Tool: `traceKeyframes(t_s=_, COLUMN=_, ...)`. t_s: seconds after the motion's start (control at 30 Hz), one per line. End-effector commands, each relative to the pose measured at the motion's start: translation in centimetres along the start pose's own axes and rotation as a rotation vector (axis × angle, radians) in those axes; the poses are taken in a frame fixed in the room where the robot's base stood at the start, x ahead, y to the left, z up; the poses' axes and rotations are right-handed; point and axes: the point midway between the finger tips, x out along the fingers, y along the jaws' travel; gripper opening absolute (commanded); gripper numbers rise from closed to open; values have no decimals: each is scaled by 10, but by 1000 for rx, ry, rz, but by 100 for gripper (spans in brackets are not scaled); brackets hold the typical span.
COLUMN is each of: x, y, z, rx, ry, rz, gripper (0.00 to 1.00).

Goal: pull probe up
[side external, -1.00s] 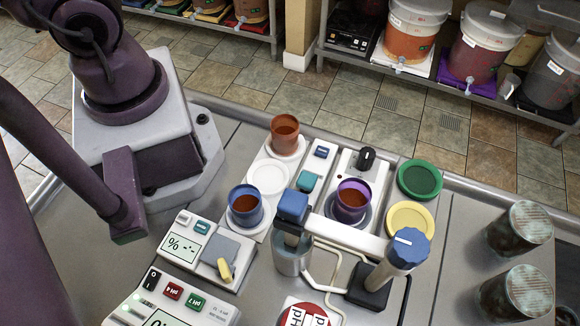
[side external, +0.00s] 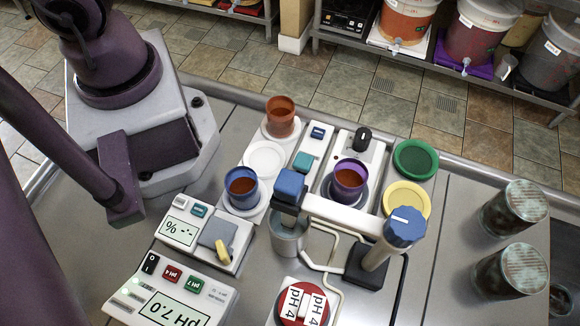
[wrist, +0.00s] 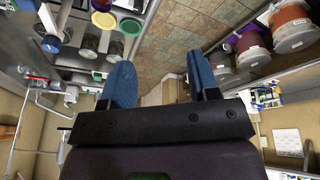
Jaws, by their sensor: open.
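The probe (side external: 290,186) has a blue block-shaped head and hangs at the end of a white horizontal bar. Its lower part goes down into a metal cup (side external: 287,240), so its tip is hidden. The bar runs to a stand post with a blue knob (side external: 404,226) on top. My gripper (wrist: 160,62) shows in the wrist view with two blue fingers wide apart and nothing between them. It is out of the side view, away from the probe, and the wrist camera looks over the floor and shelf.
A meter (side external: 170,300) reading pH 7.0 stands at the front left. A smaller meter (side external: 203,238) with a yellow piece is behind it. Cups in blue (side external: 241,187), orange (side external: 280,117) and purple (side external: 349,179) surround the probe. Two jars (side external: 513,215) stand at right.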

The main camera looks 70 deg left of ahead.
Motion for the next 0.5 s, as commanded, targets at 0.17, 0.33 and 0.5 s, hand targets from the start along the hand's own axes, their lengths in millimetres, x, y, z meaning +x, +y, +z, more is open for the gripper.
traceKeyframes(t_s=0.17, x=32, y=89, z=-8, rx=-181, ry=-277, rz=104, gripper=55)
traceKeyframes(t_s=0.33, x=46, y=158, z=-2, rx=-565, ry=-513, rz=66, gripper=55)
traceKeyframes(t_s=0.5, x=36, y=175, z=-8, rx=-884, ry=-595, rz=21, gripper=55)
